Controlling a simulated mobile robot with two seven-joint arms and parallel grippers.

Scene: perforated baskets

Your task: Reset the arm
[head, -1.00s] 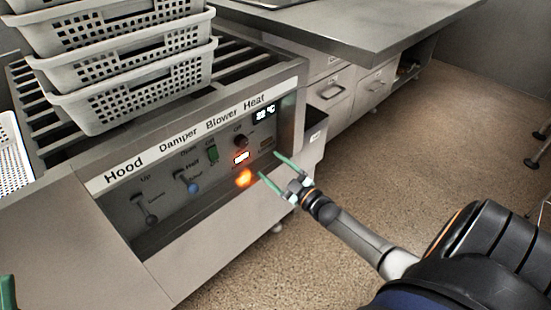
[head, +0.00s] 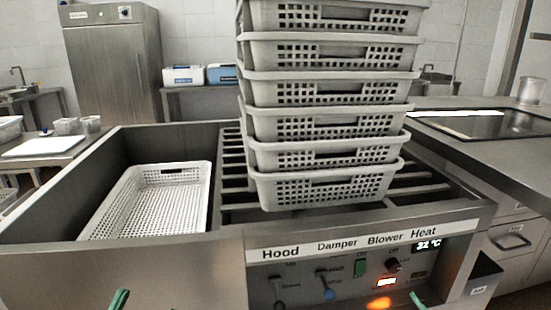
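Of my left gripper (head: 118,300), only a green fingertip shows at the bottom edge, left of the control panel (head: 350,275). Of my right gripper (head: 416,299), only a green fingertip shows at the bottom edge, in front of the panel's right part. The rest of both grippers and both arms is out of frame. I cannot tell how far apart their fingers are. Nothing held shows at either fingertip.
A tall stack of white perforated baskets (head: 322,190) stands on the slatted rack. A single basket (head: 150,205) lies in the steel bay at left. The panel has knobs, switches and a lit display (head: 428,244). A steel counter (head: 500,165) stands at right.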

